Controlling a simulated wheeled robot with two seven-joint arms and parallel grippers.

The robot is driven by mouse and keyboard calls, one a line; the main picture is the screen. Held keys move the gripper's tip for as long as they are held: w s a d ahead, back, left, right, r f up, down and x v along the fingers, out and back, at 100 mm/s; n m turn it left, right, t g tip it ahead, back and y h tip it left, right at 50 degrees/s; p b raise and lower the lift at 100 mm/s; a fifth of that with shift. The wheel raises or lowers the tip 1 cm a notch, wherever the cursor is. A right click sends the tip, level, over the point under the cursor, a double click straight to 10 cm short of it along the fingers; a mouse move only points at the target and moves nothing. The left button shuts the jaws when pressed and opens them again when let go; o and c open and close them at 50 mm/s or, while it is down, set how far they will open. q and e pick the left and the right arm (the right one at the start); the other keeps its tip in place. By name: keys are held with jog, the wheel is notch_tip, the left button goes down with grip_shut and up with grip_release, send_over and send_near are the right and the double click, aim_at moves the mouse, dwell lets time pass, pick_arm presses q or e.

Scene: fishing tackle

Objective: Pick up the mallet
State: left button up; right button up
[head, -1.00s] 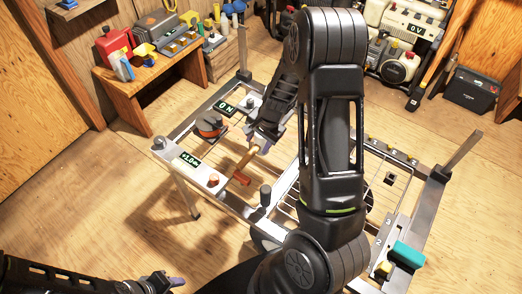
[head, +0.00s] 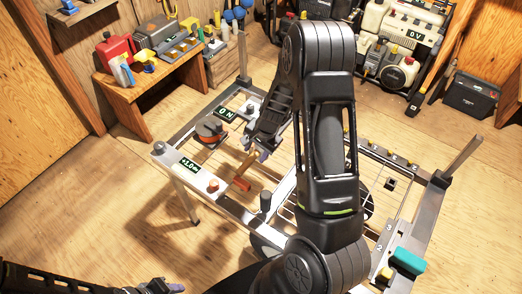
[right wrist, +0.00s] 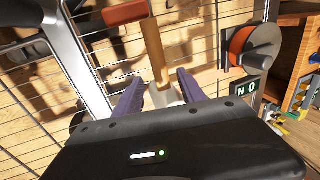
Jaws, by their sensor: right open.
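The mallet has an orange-red head (head: 241,184) and a light wooden handle (head: 248,165). It is by the metal rack frame (head: 282,193). My right gripper (head: 262,151) is at the handle's far end. In the right wrist view, the mallet's head (right wrist: 125,13) is at the top, and its handle (right wrist: 155,48) runs down toward the gap between the open purple-grey fingers of the right gripper (right wrist: 157,97). I cannot tell whether they touch the handle. My left gripper (head: 165,287) is at the bottom edge, partly cut off, away from the mallet.
A teal block (head: 408,261) is at the frame's right. A wooden bench (head: 150,90) with tackle stands back left. Floor is clear at left.

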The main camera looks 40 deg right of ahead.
aim_at(254, 155)
jog(key=x, duration=0.4)
jog(key=shift+w+f, duration=0.15)
jog(key=shift+f, duration=0.1)
jog(key=shift+c, duration=0.5)
grip_shut()
dwell(0.4)
